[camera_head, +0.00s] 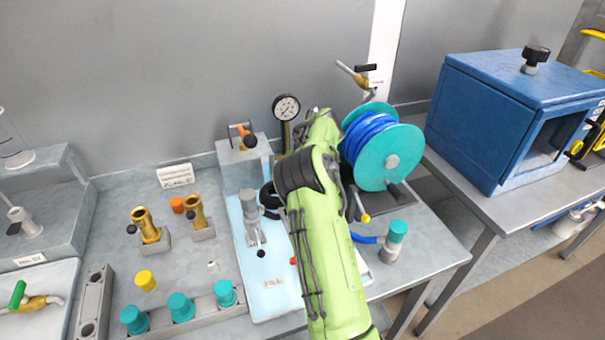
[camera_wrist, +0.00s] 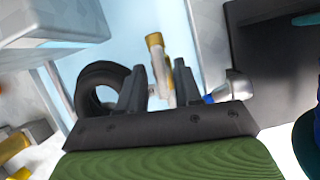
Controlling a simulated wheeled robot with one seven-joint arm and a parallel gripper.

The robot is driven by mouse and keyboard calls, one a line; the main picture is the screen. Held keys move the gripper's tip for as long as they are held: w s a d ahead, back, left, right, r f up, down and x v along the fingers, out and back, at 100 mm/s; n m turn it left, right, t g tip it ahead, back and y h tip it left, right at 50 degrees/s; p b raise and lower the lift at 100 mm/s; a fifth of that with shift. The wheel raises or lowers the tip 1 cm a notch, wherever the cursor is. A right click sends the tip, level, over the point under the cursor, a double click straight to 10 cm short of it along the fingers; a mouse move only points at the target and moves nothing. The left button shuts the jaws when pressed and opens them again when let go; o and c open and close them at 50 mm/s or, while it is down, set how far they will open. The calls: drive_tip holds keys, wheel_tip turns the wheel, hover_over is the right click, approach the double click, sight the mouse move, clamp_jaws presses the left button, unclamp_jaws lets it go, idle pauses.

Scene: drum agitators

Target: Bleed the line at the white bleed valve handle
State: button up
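In the wrist view my gripper (camera_wrist: 158,78) shows as two black fingers standing apart, with gaps visible between them. A brass fitting with a pale part (camera_wrist: 158,62) lies between and beyond the fingers. I cannot tell whether the pale part is the white bleed valve handle, and I see no clear contact with it. In the head view my green arm reaches over the bench and hides my fingers and whatever is below them. No white valve handle shows clearly there.
A pressure gauge (camera_head: 286,107) stands left of my wrist. A teal reel with blue hose (camera_head: 391,156) stands close on the right. A grey fitting (camera_head: 250,205) stands on the light blue tray (camera_head: 262,302). A blue box (camera_head: 480,125) is farther right.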

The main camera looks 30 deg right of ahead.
clamp_jaws()
